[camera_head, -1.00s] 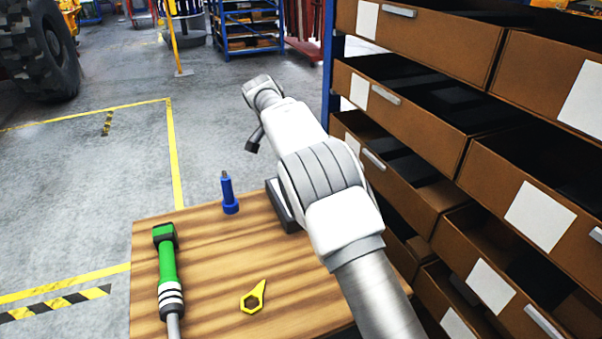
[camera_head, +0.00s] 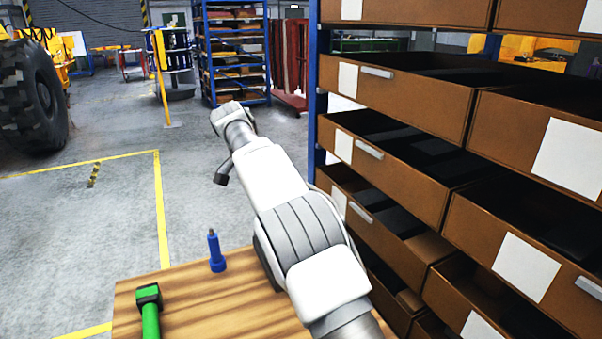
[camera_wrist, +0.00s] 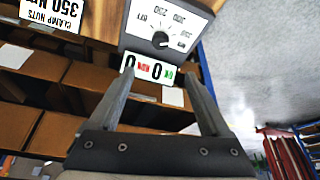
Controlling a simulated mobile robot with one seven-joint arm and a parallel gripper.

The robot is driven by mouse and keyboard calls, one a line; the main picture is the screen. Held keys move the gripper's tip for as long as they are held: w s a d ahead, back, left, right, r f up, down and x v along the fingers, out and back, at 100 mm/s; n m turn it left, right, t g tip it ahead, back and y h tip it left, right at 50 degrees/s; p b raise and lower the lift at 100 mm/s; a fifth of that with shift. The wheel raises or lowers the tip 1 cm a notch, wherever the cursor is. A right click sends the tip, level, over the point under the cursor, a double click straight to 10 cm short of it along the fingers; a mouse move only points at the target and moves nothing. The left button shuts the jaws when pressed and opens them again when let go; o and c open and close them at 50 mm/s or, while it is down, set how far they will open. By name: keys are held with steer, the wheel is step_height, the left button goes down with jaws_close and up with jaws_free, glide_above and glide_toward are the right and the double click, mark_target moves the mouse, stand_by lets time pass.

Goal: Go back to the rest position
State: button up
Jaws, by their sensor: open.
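My gripper (camera_wrist: 160,88) shows in the wrist view with its two dark fingers apart and nothing between them. Beyond the fingertips is a light panel (camera_wrist: 150,25) with a black dial (camera_wrist: 160,40) and a small strip below it with red and green marks. In the head view my white and grey arm reaches up and away over the wooden table; its fingers cannot be made out there. On the table (camera_head: 190,300) stand a blue tool (camera_head: 215,252) and, at the front left, a green-handled tool (camera_head: 149,310), cut off by the lower edge. A dark object beside the arm is mostly hidden.
A rack of open brown bins (camera_head: 400,95) fills the right side, close to my arm. A sign reading "clamp nuts" (camera_wrist: 52,12) shows in the wrist view. A large tyre (camera_head: 32,97) stands at far left.

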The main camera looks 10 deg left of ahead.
steer(key=s+d+r+n+y, duration=0.1)
steer(key=d+r, duration=0.7)
steer(key=d, duration=0.4)
steer(key=s+d+r+n+y, duration=0.2)
steer(key=s+d+r, duration=0.4)
steer(key=s+d, duration=0.5)
steer(key=s+d+f+n, duration=0.1)
steer(key=s+d+f, duration=0.1)
steer(key=s+d, duration=0.2)
steer(key=s+d+f+n+t, duration=0.1)
steer(key=s+d+f+n, duration=0.1)
steer(key=s, duration=0.9)
steer(key=s+d+f+n+t, duration=0.1)
steer(key=s+d+f, duration=0.3)
steer(key=s+d, duration=0.3)
steer(key=shift+s, duration=0.7)
steer(key=shift+a, duration=0.1)
steer(key=c, duration=0.5)
steer(key=shift+a+n, duration=0.15)
steer(key=shift+n, duration=0.15)
